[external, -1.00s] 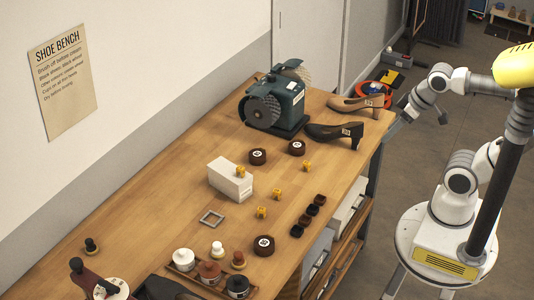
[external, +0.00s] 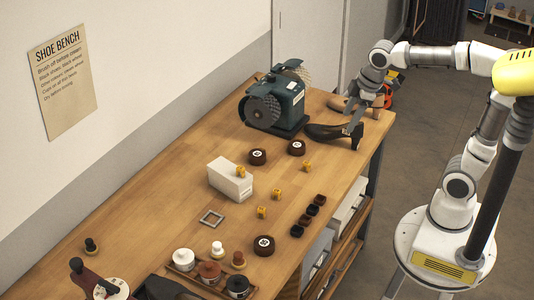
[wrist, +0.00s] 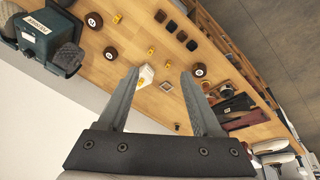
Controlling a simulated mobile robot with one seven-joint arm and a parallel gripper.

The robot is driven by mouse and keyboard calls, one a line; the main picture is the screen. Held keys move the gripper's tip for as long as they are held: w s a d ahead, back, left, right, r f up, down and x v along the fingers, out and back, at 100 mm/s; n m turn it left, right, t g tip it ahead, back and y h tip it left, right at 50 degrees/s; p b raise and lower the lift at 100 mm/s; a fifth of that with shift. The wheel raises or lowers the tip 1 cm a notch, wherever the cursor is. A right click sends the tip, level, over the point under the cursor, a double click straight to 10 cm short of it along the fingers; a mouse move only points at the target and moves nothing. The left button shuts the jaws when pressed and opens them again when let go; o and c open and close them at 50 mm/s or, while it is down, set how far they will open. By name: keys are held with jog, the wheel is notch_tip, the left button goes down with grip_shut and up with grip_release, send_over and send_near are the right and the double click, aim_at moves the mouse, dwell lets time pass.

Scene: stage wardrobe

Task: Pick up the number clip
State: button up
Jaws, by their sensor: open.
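Several small yellow number clips lie on the wooden bench: one clip (external: 307,166) near the dark pucks, a second clip (external: 275,199) and a third clip (external: 262,212) in the middle. My gripper (external: 364,118) is open and empty, in front of the heeled shoes at the bench's far right end, well apart from the clips. In the wrist view yellow clips (wrist: 152,50) show beyond my open fingers (wrist: 160,73).
A green grinder (external: 278,105) with wheels stands at the back. A dark heeled shoe (external: 335,132) is beside it. Left bench surface is mostly clear.

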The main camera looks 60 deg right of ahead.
jog(key=w+f+n+g+b, duration=0.1)
jog(key=w+f+n, duration=0.25)
jog(key=w, duration=0.25)
jog(key=w+f+n+g, duration=0.1)
jog(key=w+f+n, duration=0.25)
jog(key=w, duration=0.25)
jog(key=n+g+b, duration=0.2)
jog(key=n, duration=0.4)
send_over(277, 190)
notch_tip(277, 190, down, 13)
notch_tip(277, 190, down, 12)
jog(key=shift+s+r+p, duration=0.1)
jog(key=shift+r+p, duration=0.1)
jog(key=shift+p, duration=0.1)
jog(key=shift+m, duration=0.3)
jog(key=shift+a+f+p, duration=0.1)
jog(key=shift+f+p, duration=0.2)
jog(key=shift+f, duration=2.4)
jog(key=shift+c, duration=0.2)
grip_shut()
